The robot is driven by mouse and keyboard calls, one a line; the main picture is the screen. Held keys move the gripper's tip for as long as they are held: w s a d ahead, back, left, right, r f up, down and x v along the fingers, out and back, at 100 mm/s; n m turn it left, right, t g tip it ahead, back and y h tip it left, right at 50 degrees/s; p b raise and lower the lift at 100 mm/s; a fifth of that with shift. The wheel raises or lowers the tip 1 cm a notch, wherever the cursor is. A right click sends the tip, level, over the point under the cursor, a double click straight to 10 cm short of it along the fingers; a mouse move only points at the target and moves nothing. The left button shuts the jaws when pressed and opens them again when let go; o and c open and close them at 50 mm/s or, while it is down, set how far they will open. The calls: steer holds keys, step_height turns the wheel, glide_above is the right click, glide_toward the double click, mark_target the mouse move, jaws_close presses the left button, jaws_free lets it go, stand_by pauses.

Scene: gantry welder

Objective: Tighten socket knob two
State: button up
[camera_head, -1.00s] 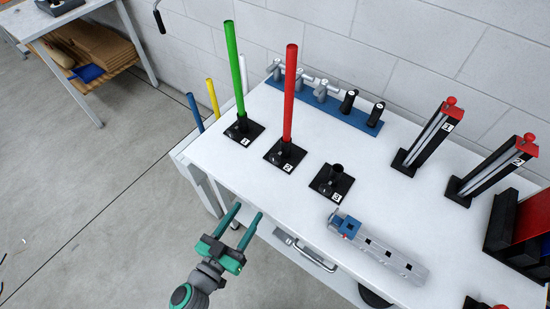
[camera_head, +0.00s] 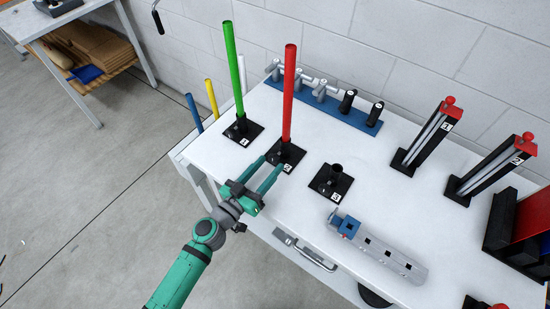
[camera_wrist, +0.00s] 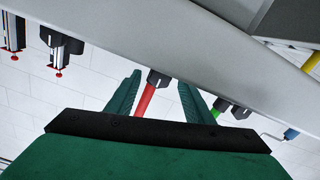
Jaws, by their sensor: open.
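Socket two (camera_head: 292,166) is a black square base labelled 2 on the white table, with a red rod (camera_head: 289,95) standing upright in it. Its small dark knob is at the front of the base, hard to make out beside my fingers. My gripper (camera_head: 271,165) is open and empty, its two green fingers reaching over the table's front edge to the near side of socket two. In the wrist view, which looks upside down, socket two (camera_wrist: 159,78) and the red rod (camera_wrist: 145,99) appear between the fingers (camera_wrist: 160,85). I cannot tell whether a finger touches the knob.
Socket one (camera_head: 251,130) with a green rod (camera_head: 235,70) stands to the left, and empty socket three (camera_head: 333,190) to the right. A grey fixture with a blue block (camera_head: 346,227) lies at the front right. A blue tool rack (camera_head: 330,108) is along the wall.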

mark_target(273, 161)
steer(key=shift+x, duration=2.15)
steer(key=shift+c, duration=0.3)
steer(key=c, duration=1)
